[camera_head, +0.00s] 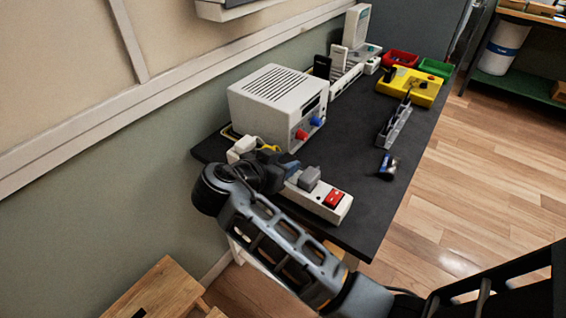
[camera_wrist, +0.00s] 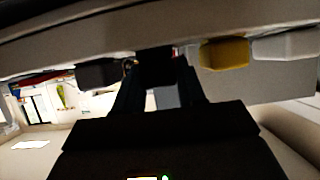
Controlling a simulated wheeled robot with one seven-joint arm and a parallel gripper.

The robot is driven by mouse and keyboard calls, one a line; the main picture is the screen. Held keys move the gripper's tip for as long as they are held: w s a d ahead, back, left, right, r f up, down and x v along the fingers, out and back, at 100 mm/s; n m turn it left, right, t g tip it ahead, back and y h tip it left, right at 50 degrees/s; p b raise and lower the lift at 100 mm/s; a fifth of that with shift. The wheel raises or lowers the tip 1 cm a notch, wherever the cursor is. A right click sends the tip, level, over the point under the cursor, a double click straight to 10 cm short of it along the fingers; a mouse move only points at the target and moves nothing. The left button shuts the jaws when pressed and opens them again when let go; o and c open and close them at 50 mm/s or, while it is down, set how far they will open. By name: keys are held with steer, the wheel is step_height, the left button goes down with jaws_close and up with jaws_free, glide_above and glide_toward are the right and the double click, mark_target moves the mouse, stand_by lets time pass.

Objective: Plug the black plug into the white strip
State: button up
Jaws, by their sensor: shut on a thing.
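The white strip (camera_head: 322,207) lies along the near end of the black table, with a red switch at its right end. My gripper (camera_head: 280,168) is over the middle of the strip and hides that part in the head view. In the wrist view, my gripper (camera_wrist: 158,88) is shut on the black plug (camera_wrist: 156,66). The plug is up against the face of the strip (camera_wrist: 160,28), between a yellow plug (camera_wrist: 225,53) and a dark-looking plug (camera_wrist: 98,74). The prongs are hidden, so I cannot tell whether it is seated.
A grey plug (camera_head: 310,177) and a white plug (camera_head: 245,145) sit on the strip. A white power supply box (camera_head: 262,107) stands close behind my gripper. A small dark cylinder (camera_head: 388,165) and a grey rack (camera_head: 395,125) are to the right. The table's front right is clear.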

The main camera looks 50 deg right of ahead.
steer(key=shift+f, duration=0.4)
steer(key=o, duration=1.3)
steer(key=shift+a+r, duration=0.1)
steer(key=b+v, duration=0.1)
steer(key=v, duration=0.6)
steer(key=shift+a+r, duration=0.1)
steer(key=shift+a, duration=0.2)
